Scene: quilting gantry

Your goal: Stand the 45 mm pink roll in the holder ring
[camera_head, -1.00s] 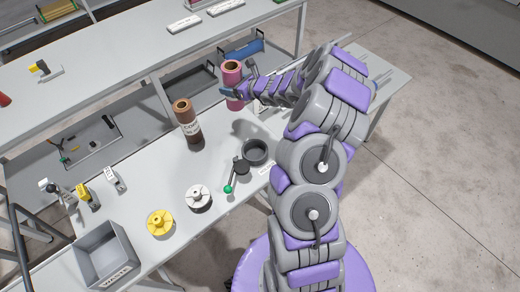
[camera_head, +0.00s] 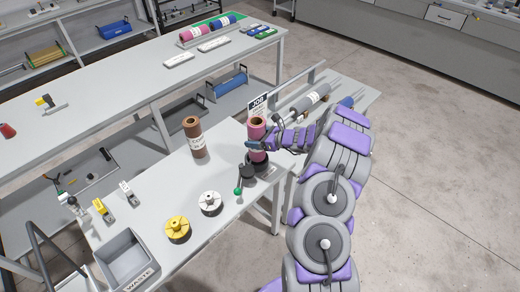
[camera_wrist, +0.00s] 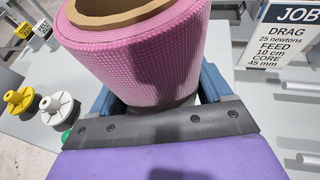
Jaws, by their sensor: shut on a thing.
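The pink roll (camera_head: 257,127) stands upright on its brown core, and my gripper (camera_head: 256,145) is shut around its side. In the wrist view the pink roll (camera_wrist: 140,55) fills the space between the blue fingers of my gripper (camera_wrist: 155,95). The dark holder ring (camera_head: 262,166) is directly below the roll on the near bench. The roll's lower end meets the ring in the picture, but my gripper partly hides that spot. I cannot tell whether the roll is inside the ring or just above it.
A lever with a green knob (camera_head: 238,191) stands beside the ring. A brown roll (camera_head: 197,140) stands to the left. White (camera_head: 210,204) and yellow (camera_head: 178,229) hubs and a waste bin (camera_head: 128,258) lie nearer. A job sign (camera_head: 259,104) stands behind the roll.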

